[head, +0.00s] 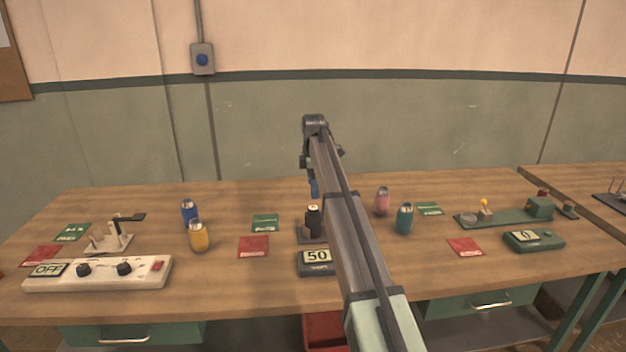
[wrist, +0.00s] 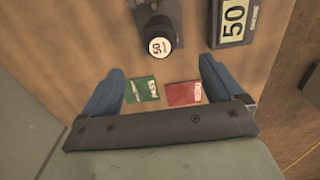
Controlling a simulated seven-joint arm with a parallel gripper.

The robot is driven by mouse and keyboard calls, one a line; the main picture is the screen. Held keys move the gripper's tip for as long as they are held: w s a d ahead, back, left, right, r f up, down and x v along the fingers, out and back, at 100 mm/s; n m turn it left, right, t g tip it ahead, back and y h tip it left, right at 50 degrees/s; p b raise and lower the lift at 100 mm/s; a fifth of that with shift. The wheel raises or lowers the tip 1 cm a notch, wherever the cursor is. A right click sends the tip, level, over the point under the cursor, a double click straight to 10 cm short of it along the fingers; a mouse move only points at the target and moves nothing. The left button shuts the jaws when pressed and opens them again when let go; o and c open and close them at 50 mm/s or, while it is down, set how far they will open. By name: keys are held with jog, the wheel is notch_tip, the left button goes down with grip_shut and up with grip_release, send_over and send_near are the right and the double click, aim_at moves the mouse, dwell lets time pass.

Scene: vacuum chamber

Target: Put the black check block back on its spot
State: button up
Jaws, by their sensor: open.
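The black check block (head: 313,222) is a short dark cylinder with a pale top. It stands upright on the dark base of a gauge at the middle of the bench. In the wrist view the block (wrist: 156,30) shows its round white end marked 50, ahead of my fingers. The gauge display (head: 317,262) reads 50; it also shows in the wrist view (wrist: 234,20). My gripper (wrist: 161,66) is open and empty, its blue fingers apart and clear of the block. In the head view my arm hides part of the bench right of the gauge.
A green card (head: 265,222) and a red card (head: 253,246) lie left of the gauge. Blue (head: 189,211) and yellow (head: 198,236) cylinders stand further left, pink (head: 382,201) and teal (head: 404,218) ones right. A white control box (head: 98,273) reads OFF.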

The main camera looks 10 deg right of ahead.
aim_at(315, 208)
notch_tip(315, 208, down, 12)
jog(key=shift+a+r, duration=0.1)
jog(key=shift+r, duration=0.1)
dwell(0.4)
jog(key=shift+c, duration=0.2)
jog(key=c, duration=1.4)
jog(key=shift+c, duration=0.2)
jog(key=shift+d, duration=0.2)
jog(key=shift+r, duration=0.15)
notch_tip(315, 208, up, 13)
dwell(1.2)
